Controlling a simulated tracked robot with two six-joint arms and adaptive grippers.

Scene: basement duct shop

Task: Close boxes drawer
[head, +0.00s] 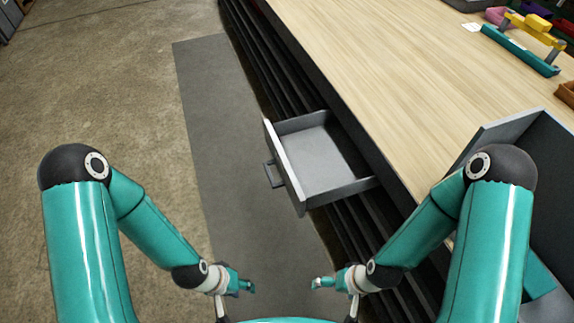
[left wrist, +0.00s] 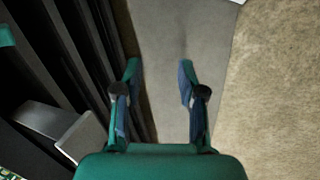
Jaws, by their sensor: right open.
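The drawer (head: 318,155) is grey and stands pulled out from the dark front of the workbench in the head view. Its inside looks empty. Its front panel faces left and carries a small dark handle (head: 272,174). My left gripper (head: 248,287) is below and left of the drawer in the head view, apart from it. In the left wrist view my left gripper (left wrist: 159,66) has its fingers spread with nothing between them. A grey part at the lower left there looks like the drawer (left wrist: 82,140). My right gripper (head: 318,283) is open and empty below the drawer, apart from it.
The workbench (head: 380,65) has a light wood top running along the right. A grey open box (head: 510,128) stands at the right edge. A teal carrier with a yellow handle (head: 520,50) and coloured bins lie at the top right. A grey mat (head: 215,130) covers clear floor on the left.

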